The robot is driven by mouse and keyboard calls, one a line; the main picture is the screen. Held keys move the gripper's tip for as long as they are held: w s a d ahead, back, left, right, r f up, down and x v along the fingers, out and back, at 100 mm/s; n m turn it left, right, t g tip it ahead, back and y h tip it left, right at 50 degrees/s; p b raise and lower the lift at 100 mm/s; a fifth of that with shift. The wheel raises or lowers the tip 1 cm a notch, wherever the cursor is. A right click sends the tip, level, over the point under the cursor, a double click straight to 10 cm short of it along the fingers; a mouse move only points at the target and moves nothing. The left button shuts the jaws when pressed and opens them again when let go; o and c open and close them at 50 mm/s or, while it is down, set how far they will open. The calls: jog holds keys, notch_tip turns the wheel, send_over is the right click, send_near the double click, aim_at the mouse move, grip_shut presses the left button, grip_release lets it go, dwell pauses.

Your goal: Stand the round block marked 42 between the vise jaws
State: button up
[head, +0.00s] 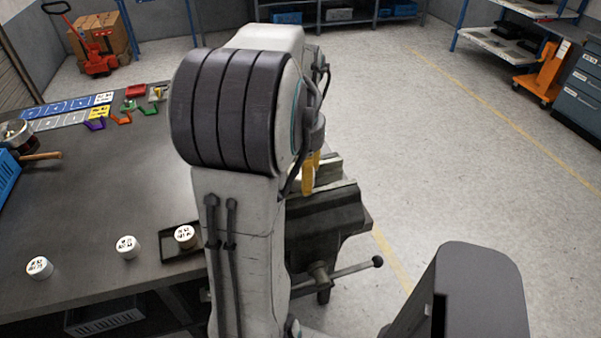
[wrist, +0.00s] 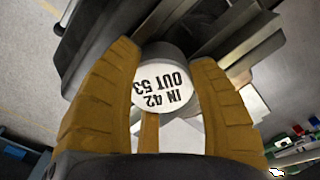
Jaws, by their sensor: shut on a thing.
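The round block marked 42 (wrist: 165,92) is a short cylinder with a white face reading "IN 42 OUT 53" in the wrist view. My gripper (wrist: 165,62) is shut on it, a yellow finger on each side. The block's face points to the wrist camera. The grey vise (wrist: 228,32) lies just beyond the block, its metal bars showing at the upper right. In the head view the vise (head: 335,222) stands at the table's right edge, partly behind my arm. My gripper (head: 310,176) shows above it; the block is hidden there. I cannot tell whether it touches the jaws.
Two round white blocks (head: 127,247) (head: 40,267) stand on the dark table (head: 100,190). A third white block (head: 184,235) stands in a small black tray (head: 170,251). Coloured clips and cards lie at the far left. The vise handle (head: 350,270) sticks out rightward over open floor.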

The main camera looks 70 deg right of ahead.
jog(key=shift+a+f, duration=0.1)
jog(key=shift+f, duration=0.3)
jog(key=shift+f, duration=0.1)
jog(key=shift+c, duration=0.4)
jog(key=o, duration=1.3)
jog(key=shift+r+p, duration=3.35)
jog(key=shift+r, duration=0.85)
